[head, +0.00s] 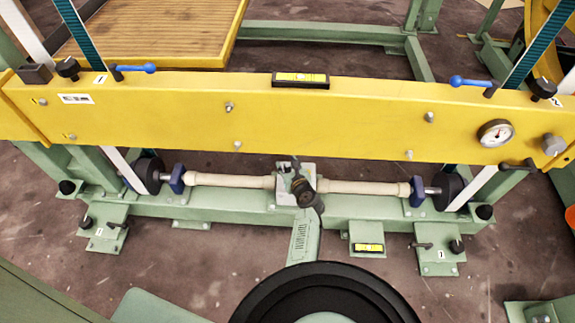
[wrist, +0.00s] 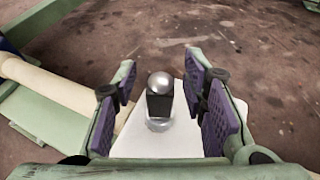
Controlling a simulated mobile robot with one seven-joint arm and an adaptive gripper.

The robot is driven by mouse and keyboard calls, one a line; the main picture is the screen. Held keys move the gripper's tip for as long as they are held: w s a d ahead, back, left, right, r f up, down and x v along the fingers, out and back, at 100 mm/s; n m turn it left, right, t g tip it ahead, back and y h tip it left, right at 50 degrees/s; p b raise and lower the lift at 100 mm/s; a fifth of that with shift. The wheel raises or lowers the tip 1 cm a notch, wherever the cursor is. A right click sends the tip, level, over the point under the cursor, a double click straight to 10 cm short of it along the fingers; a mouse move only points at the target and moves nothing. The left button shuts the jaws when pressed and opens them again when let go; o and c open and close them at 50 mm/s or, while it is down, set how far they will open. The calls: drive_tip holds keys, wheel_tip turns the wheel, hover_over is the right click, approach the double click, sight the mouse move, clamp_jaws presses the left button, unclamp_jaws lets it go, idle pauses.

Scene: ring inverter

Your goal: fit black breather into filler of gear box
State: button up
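My gripper (wrist: 165,80) is open in the wrist view, with purple pads on both sides and a gap between them. Between the pads stands a dark upright piece with a silver domed top (wrist: 160,85), seemingly the breather; neither pad visibly touches it. A silver ring, seemingly the filler (wrist: 158,125), shows at its foot; I cannot tell whether the piece is seated in it. Below is the pale top plate of the gear box (wrist: 140,143). In the head view the gear box (head: 283,186) sits between two beige shaft tubes, partly hidden by my arm.
A yellow beam (head: 330,115) spans above and behind the gear box, with a level (head: 300,80) on top and a dial gauge (head: 495,133) at right. Beige tubes (head: 225,181) run to both sides. Another level (head: 368,247) lies on a green foot. Open floor shows in front.

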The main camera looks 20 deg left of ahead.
drive_tip(key=shift+r, duration=0.15)
drive_tip(key=shift+r, duration=0.2)
drive_tip(key=p+v, duration=0.3)
drive_tip(key=v, duration=0.9)
drive_tip(key=shift+f, duration=0.15)
